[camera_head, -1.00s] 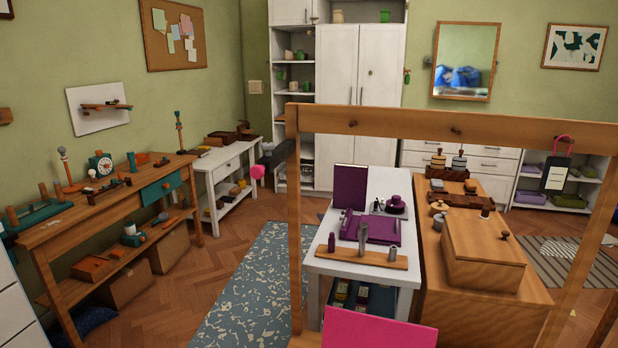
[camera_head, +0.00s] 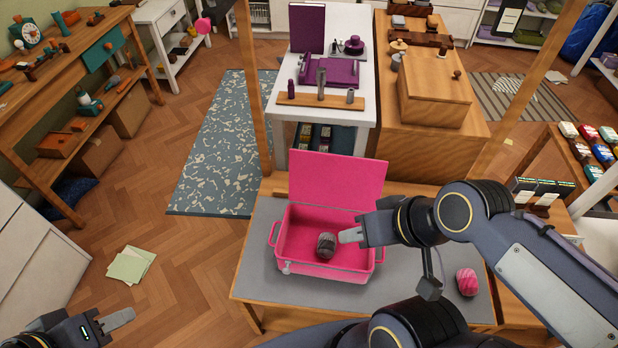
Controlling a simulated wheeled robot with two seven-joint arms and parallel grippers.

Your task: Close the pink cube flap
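The pink box (camera_head: 310,270) sits on a grey mat on the workbench, with handles at both sides. Its pink flap (camera_head: 338,180) stands up at the back edge, so the box is open. A dark grey striped roll (camera_head: 326,246) is inside the box. My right gripper (camera_head: 348,236) is over the right side of the box, its tip close to the roll; I cannot tell if they touch. My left gripper (camera_head: 120,318) is low at the left, over the floor and away from the box. The gap between the fingers is not clear on either gripper.
A pink striped ball (camera_head: 466,282) lies on the grey mat (camera_head: 262,250) right of the box, near my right arm. A wooden frame post (camera_head: 253,90) rises behind the bench. The mat left of the box is clear.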

